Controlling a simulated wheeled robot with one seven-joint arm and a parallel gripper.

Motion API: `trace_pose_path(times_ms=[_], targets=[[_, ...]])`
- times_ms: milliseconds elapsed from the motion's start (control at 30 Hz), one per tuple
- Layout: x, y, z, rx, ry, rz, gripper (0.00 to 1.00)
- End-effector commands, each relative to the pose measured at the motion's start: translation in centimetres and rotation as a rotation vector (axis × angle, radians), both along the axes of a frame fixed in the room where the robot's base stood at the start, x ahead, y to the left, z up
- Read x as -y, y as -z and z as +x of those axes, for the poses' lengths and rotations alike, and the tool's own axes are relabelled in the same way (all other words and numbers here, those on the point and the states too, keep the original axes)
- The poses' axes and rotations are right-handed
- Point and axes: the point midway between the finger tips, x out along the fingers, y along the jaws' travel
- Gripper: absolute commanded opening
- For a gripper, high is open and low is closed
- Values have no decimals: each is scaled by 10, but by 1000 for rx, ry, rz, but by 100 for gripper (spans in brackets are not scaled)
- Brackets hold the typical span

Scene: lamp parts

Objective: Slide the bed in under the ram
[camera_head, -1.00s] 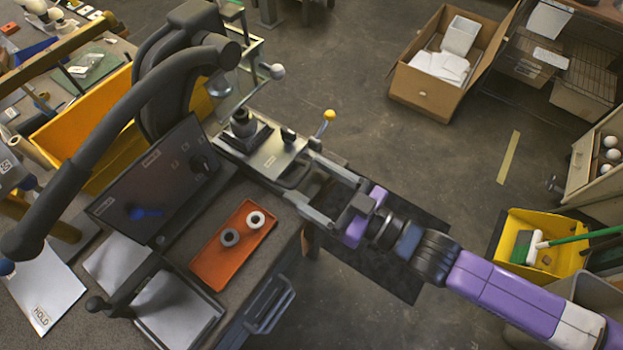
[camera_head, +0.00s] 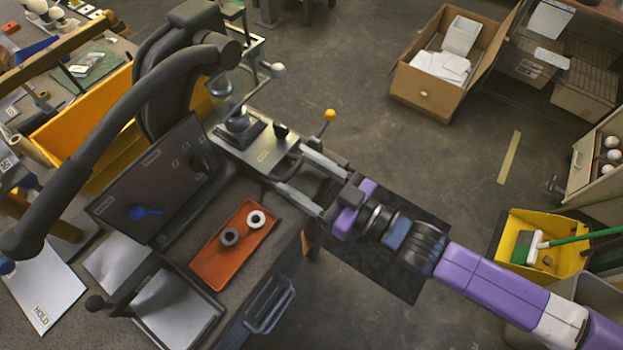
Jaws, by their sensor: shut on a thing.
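A yellow-knobbed lever (camera_head: 328,116) and a grey-knobbed lever (camera_head: 277,70) stand up near the bed. A dark panel (camera_head: 155,180) and an orange tray (camera_head: 212,268) with two rings lie to the left. A yellow bin (camera_head: 85,140) is behind the press.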

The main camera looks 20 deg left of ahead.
Motion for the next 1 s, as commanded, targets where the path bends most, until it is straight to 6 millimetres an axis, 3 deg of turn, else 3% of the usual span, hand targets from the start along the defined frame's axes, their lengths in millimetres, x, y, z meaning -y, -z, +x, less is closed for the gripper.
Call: trace_pose_path(times_ms=[100, 367, 400, 467, 800, 1000], targets=[[-19, 0, 1, 0, -8, 4, 0], [-22, -1, 3, -1, -6, 4, 0], [-22, -1, 3, -1, -7, 4, 65], [-22, -1, 3, -1, -6, 4, 75], [-17, 0, 4, 0, -2, 2, 75], [7, 1, -3, 0, 1, 1, 75]])
